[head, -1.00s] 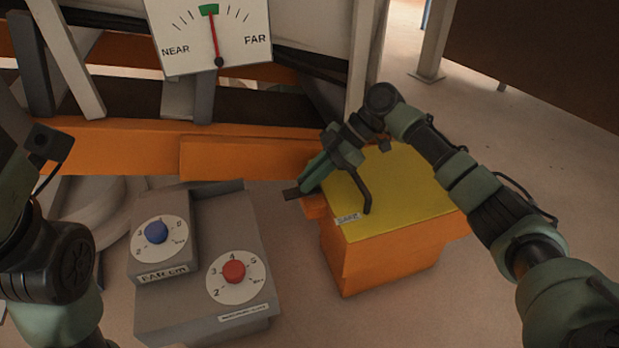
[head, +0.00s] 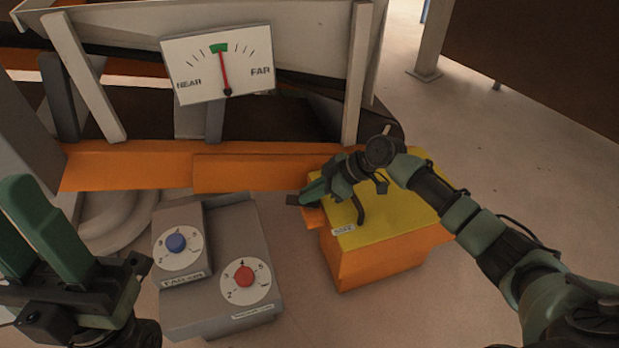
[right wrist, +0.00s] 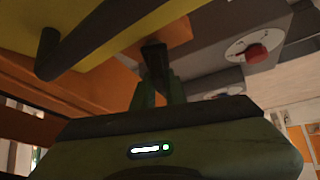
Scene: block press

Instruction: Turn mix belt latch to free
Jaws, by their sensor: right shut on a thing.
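My right gripper (head: 309,194) reaches across the yellow-topped orange box (head: 400,225) to its left side. Its green fingers are shut on a small dark piece (head: 295,199), which I take to be the mix belt latch. In the right wrist view this dark latch piece (right wrist: 153,55) sits between the fingertips, against an orange part. Most of the latch is hidden, and I cannot read its position. My left gripper (head: 40,195) is at the lower left of the head view, fingers up, open and empty, away from the box.
A grey control box (head: 205,300) with a blue knob (head: 176,242) and a red knob (head: 243,277) stands left of the orange box. A dark bar handle (head: 359,210) stands on the yellow top. A NEAR–FAR gauge (head: 200,75) is behind.

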